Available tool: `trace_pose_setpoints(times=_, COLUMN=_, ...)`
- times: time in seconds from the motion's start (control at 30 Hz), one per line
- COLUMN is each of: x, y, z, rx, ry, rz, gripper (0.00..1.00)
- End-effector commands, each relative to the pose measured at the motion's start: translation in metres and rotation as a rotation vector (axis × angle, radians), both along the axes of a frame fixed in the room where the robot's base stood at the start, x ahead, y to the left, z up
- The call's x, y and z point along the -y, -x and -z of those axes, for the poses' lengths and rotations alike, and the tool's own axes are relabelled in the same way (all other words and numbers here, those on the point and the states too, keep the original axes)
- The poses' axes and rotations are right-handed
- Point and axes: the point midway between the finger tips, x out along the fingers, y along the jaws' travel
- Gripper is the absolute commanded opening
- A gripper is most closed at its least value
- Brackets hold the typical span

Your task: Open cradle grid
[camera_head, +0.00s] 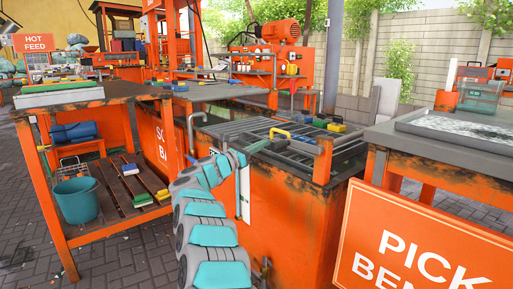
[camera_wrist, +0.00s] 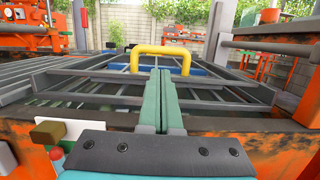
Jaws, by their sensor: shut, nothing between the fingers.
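The cradle grid (camera_head: 305,150) is a dark grey barred frame lying flat, closed down over the top of the orange tank (camera_head: 285,220). Its bars fill the wrist view (camera_wrist: 85,84). A yellow handle (camera_head: 280,132) stands up from the grid; in the wrist view the yellow handle (camera_wrist: 183,53) rises just beyond my fingertips. My gripper (camera_wrist: 160,72) is shut and empty, its green fingers pressed together and pointing at the handle over the near edge of the grid. I cannot tell whether the tips touch the handle. In the head view my gripper (camera_head: 266,143) is small beside the handle.
Colored blocks (camera_head: 328,124) lie on the bars behind the handle. A workbench with a teal bucket (camera_head: 76,199) stands at left. A grey-topped bench (camera_head: 425,138) and the orange "PICK" sign (camera_head: 410,240) stand close at right. A grey pipe (camera_head: 192,130) rises at the tank's left.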

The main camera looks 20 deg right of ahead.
Motion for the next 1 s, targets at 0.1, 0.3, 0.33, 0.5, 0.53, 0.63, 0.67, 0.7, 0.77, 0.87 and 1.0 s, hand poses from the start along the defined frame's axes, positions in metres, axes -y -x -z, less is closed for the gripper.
trace_pose_setpoints(times=0.1, x=0.02, y=-0.006, z=-0.005, rx=0.002, ry=0.003, rz=0.003, gripper=0.0)
trace_pose_setpoints(times=0.3, x=0.041, y=-0.014, z=-0.01, rx=0.0, ry=0.002, rz=0.001, gripper=0.0)
trace_pose_setpoints(times=0.33, x=0.042, y=-0.015, z=-0.01, rx=-0.001, ry=0.002, rz=0.001, gripper=0.0)
trace_pose_setpoints(times=0.5, x=0.047, y=-0.017, z=-0.01, rx=-0.003, ry=0.002, rz=-0.001, gripper=0.0)
trace_pose_setpoints(times=0.53, x=0.047, y=-0.017, z=-0.01, rx=-0.002, ry=0.002, rz=-0.002, gripper=0.0)
trace_pose_setpoints(times=0.63, x=0.047, y=-0.017, z=-0.01, rx=-0.002, ry=0.002, rz=-0.002, gripper=0.0)
trace_pose_setpoints(times=0.67, x=0.047, y=-0.017, z=-0.01, rx=-0.002, ry=0.002, rz=-0.002, gripper=0.0)
trace_pose_setpoints(times=0.7, x=0.047, y=-0.017, z=-0.01, rx=-0.002, ry=0.002, rz=-0.002, gripper=0.0)
trace_pose_setpoints(times=0.77, x=0.047, y=-0.017, z=-0.01, rx=-0.002, ry=0.002, rz=-0.002, gripper=0.0)
trace_pose_setpoints(times=0.87, x=0.047, y=-0.017, z=-0.011, rx=-0.002, ry=0.0, rz=-0.002, gripper=0.0)
trace_pose_setpoints(times=1.0, x=0.047, y=-0.014, z=-0.015, rx=-0.005, ry=-0.011, rz=-0.003, gripper=0.0)
